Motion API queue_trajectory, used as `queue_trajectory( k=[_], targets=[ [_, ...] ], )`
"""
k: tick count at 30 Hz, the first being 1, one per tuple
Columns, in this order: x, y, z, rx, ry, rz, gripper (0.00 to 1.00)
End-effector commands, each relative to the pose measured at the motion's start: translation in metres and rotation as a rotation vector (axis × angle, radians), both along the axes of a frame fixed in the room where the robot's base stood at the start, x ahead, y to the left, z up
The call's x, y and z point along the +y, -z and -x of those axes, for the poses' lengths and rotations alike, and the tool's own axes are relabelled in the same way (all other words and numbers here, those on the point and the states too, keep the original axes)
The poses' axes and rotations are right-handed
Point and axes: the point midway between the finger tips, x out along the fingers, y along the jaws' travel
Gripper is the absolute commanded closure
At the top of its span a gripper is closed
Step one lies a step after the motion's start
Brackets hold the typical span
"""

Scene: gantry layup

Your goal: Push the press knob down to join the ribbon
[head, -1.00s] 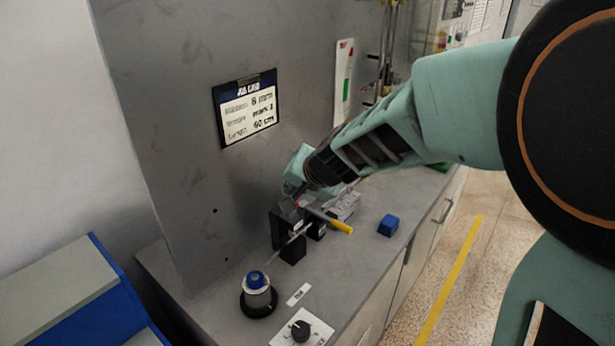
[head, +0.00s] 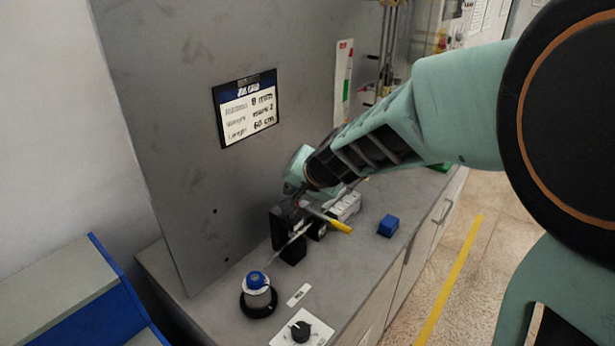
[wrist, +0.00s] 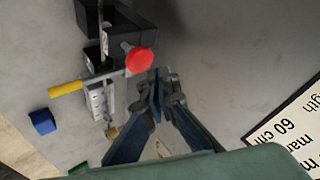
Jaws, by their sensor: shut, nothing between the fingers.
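The red round press knob (wrist: 139,61) shows in the wrist view on top of the black press (wrist: 92,18). My gripper (wrist: 158,92) is shut and empty, its fingertips just beside the knob, to its lower right in that view. I cannot tell whether they touch it. In the head view the black press (head: 281,228) stands on the bench close to the grey panel, and my wrist largely hides the knob. A thin pale ribbon (head: 284,246) runs from the spool with a blue top (head: 257,297) up to the press.
A yellow-handled lever (head: 340,226) sticks out from the press side. A white box (head: 346,205) is behind it, and a blue block (head: 388,225) lies to the right. A dial (head: 300,330) is at the front edge. The upright grey panel (head: 180,130) bounds the back.

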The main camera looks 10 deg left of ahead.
Motion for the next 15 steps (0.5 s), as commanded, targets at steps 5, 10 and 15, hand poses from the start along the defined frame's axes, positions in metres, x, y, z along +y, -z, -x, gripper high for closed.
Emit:
queue_trajectory(
  k=[5,10,15],
  targets=[
    [-0.0002,0.0071,-0.0002,0.000,-0.001,0.001,1.00],
    [-0.0003,0.0084,-0.0002,-0.001,0.001,0.000,1.00],
    [-0.0001,0.0078,-0.0002,0.000,0.000,0.000,1.00]
  ],
)
